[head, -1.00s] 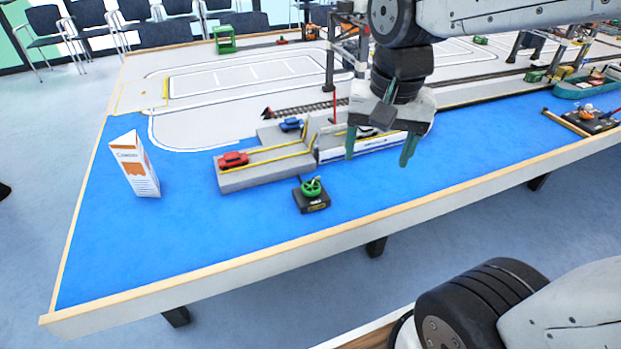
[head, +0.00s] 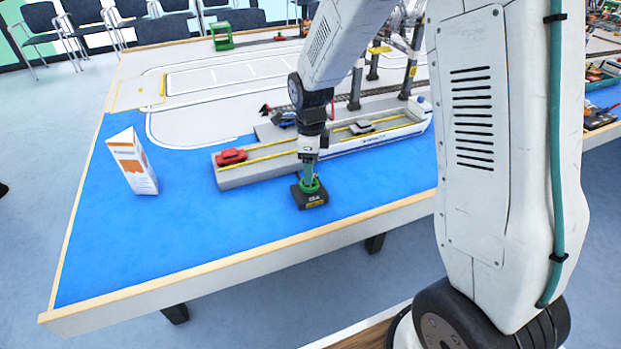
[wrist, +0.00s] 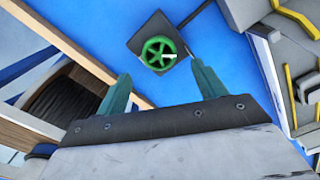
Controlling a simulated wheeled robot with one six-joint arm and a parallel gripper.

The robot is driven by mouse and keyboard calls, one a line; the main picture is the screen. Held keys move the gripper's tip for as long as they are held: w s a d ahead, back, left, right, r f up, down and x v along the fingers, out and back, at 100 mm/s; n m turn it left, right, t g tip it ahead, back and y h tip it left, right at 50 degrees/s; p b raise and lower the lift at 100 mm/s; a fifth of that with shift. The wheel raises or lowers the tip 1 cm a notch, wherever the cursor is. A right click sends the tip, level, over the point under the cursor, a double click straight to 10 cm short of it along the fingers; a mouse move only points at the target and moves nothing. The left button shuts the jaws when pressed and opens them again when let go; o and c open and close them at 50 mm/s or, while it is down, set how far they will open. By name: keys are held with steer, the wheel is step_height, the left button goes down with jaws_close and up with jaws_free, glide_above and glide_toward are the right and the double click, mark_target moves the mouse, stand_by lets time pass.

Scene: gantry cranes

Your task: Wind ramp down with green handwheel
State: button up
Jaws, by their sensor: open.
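The green handwheel (head: 310,186) sits on a small black box (head: 308,199) on the blue table area, in front of the grey quay. My gripper (head: 309,170) points down just above it and partly hides it in the head view. In the wrist view, the handwheel (wrist: 158,52) shows between and beyond the fingertips of my open gripper (wrist: 160,67). Its rim has a small light-coloured knob. I cannot tell whether the fingers touch the wheel. The ramp between quay and ferry is hidden behind my arm in the head view.
A red car (head: 231,156) stands on the quay (head: 232,177). A grey car (head: 361,127) is on the white ferry (head: 385,137). A white and orange carton (head: 132,163) stands to the left. Blue surface around the box is free at left and front.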

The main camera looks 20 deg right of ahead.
step_height(320, 180, down, 5)
steer(key=shift+f, duration=0.2)
steer(key=c, duration=1)
